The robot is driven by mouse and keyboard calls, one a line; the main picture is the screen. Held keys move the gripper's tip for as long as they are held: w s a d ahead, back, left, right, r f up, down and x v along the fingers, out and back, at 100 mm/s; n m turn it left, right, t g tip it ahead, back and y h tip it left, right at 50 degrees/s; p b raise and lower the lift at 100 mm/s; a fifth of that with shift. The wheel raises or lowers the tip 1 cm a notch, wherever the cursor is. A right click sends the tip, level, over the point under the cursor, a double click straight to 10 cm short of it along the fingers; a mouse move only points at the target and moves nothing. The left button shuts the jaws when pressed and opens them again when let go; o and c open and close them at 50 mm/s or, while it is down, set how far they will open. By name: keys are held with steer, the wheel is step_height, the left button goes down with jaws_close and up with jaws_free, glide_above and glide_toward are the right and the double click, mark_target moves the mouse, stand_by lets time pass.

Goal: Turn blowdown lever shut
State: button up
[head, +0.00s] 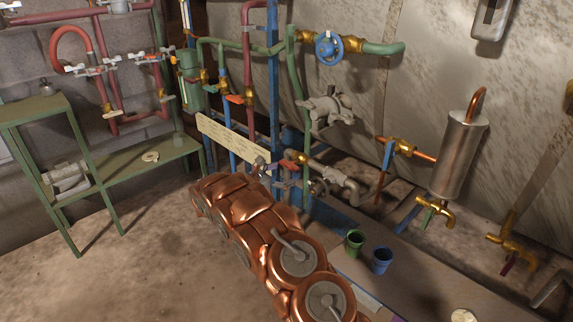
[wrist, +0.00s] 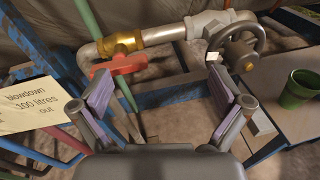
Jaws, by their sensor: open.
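The blowdown lever (wrist: 115,66) is a red handle below a brass valve body (wrist: 127,44) on a grey pipe. It lies roughly along the pipe's line in the wrist view. In the head view the brass fitting (head: 296,156) shows beyond my copper-coloured arm, and the lever there is small and partly hidden. My gripper (wrist: 159,80) is open and empty, with its purple-padded fingers spread wide. The left fingertip appears close under the lever in the picture; whether they touch I cannot tell.
A pale blowdown sign (wrist: 35,105) is left of my gripper. A dark handwheel (wrist: 238,47) sits on the same pipe at the right. A green cup (wrist: 299,88) and a blue cup (head: 382,261) stand nearby. Blue frame posts and pipes crowd the area; floor at left is clear.

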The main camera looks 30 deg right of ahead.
mark_target(287, 167)
steer(key=w+a+f+n+t+p, duration=0.1)
steer(key=w+a+f+n+t, duration=0.15)
steer(key=w, duration=0.25)
steer(key=shift+h, duration=0.4)
steer(key=shift+f+b+x, duration=0.15)
steer(key=shift+b+x, duration=0.05)
steer(key=shift+x, duration=1.9)
steer(key=shift+f+b+x, duration=0.15)
steer(key=shift+x, duration=1.95)
steer(key=shift+w, duration=0.15)
steer(key=c, duration=0.8)
